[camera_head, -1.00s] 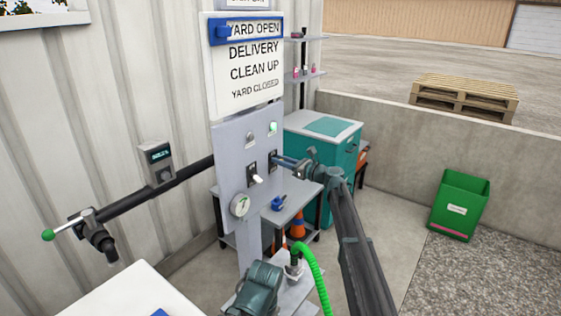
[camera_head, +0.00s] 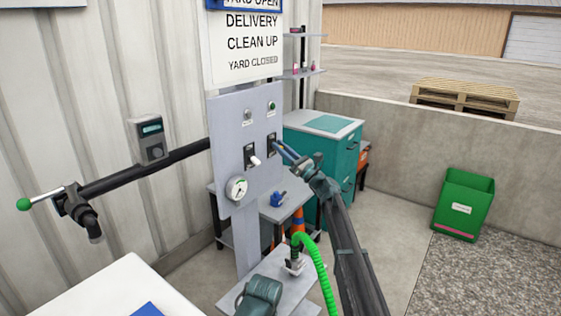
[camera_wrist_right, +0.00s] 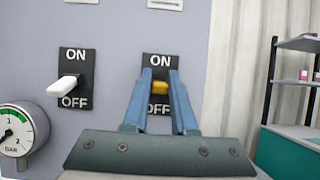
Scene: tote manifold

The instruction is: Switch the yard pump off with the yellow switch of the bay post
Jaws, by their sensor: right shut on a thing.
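The bay post's grey panel (camera_head: 226,135) carries two switches with ON above and OFF below. The yellow switch (camera_wrist_right: 160,88) is on the right plate in the wrist view. My right gripper (camera_wrist_right: 160,76) is shut on it, a blue finger on each side. The fingers partly cover the OFF label, and the lever appears low on its plate. In the head view my right gripper (camera_head: 279,148) reaches the right switch from the right. The white switch (camera_wrist_right: 67,86) is on the left plate. A green lamp (camera_head: 271,106) above the yellow switch looks dark. My left gripper is out of view.
A pressure gauge (camera_head: 236,189) sits low on the panel. A sign board (camera_head: 245,45) is above it. A pump (camera_head: 261,297) and green hose (camera_head: 318,262) are below. A dark bar (camera_head: 140,175) extends left. A teal cabinet (camera_head: 318,155) stands behind right.

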